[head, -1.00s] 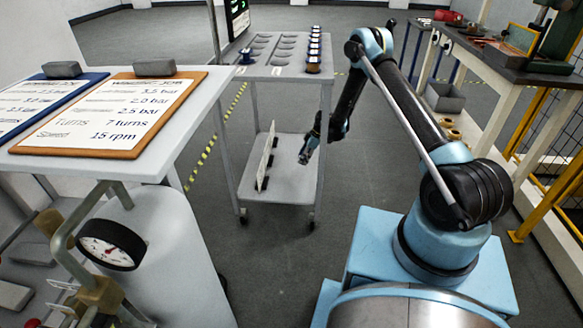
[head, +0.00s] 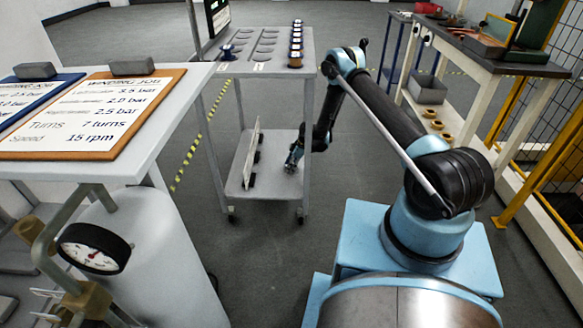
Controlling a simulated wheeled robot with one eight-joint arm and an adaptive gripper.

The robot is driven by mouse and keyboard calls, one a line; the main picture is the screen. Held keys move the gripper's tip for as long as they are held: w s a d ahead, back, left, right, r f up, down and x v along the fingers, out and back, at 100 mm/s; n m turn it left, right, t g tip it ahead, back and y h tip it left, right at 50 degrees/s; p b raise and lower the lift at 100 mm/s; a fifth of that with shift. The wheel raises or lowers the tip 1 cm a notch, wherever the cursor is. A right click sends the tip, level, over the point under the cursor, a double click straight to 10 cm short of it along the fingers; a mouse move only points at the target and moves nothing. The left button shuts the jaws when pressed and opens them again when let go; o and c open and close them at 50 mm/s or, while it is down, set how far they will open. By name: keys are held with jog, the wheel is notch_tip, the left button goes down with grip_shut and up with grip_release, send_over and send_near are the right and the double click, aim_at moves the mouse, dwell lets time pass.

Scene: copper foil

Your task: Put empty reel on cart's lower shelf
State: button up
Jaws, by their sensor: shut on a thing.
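The grey cart (head: 222,72) stands ahead of me, with its lower shelf (head: 273,188) bare except for a white upright panel on dark feet (head: 251,152). My gripper (head: 292,166) reaches in from the right, between the cart's top and lower shelf. It is low over the shelf's right part, right of the panel. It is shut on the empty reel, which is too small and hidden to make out. I cannot tell whether the reel touches the shelf.
The cart's top has round recesses, a row of reels (head: 296,45) on its right and one reel (head: 228,51) at front left. A table with clipboards (head: 120,112) stands left, above a tank with a gauge (head: 93,248). A workbench (head: 500,62) stands right. The floor between is clear.

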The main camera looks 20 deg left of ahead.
jog(key=o, duration=1)
jog(key=shift+o, duration=0.2)
